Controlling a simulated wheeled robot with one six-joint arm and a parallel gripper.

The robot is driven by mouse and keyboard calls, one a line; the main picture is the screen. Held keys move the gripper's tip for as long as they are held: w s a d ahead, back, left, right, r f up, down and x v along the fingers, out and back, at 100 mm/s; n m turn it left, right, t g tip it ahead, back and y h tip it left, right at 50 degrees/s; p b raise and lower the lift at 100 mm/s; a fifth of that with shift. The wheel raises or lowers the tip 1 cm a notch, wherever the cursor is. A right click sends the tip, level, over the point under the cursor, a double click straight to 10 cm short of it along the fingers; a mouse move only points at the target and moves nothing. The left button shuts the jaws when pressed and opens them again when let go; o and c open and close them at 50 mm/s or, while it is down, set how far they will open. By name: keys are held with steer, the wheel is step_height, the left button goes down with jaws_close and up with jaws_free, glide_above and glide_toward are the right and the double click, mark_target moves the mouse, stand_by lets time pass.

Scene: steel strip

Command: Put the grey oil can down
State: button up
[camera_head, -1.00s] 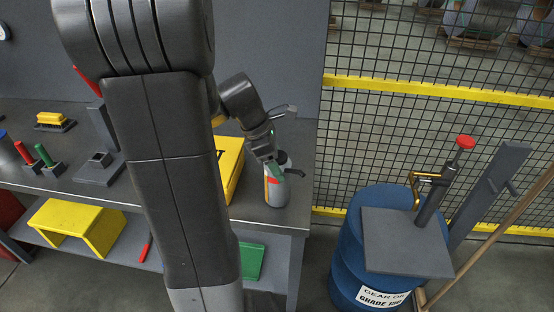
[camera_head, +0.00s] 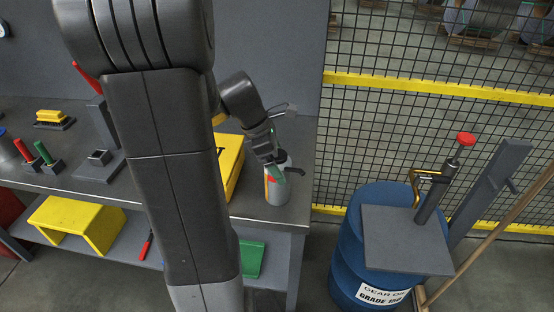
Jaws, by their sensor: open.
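The grey oil can (camera_head: 279,191) stands upright on the right end of the grey workbench (camera_head: 296,215), near its front edge. The gripper is open. Part of the can's top is hidden behind the gripper, and I cannot tell whether the fingers touch it.
A yellow box (camera_head: 229,165) stands just left of the can, partly behind my arm. A blue drum (camera_head: 350,262) with a pump stands right of the bench, before a mesh fence (camera_head: 400,130). A yellow step (camera_head: 75,225) sits on the lower shelf.

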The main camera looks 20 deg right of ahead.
steer(key=v, duration=1.3)
steer(key=shift+r, duration=0.4)
steer(key=x, duration=1.3)
steer(key=shift+f, duration=0.4)
steer(key=shift+r, duration=0.15)
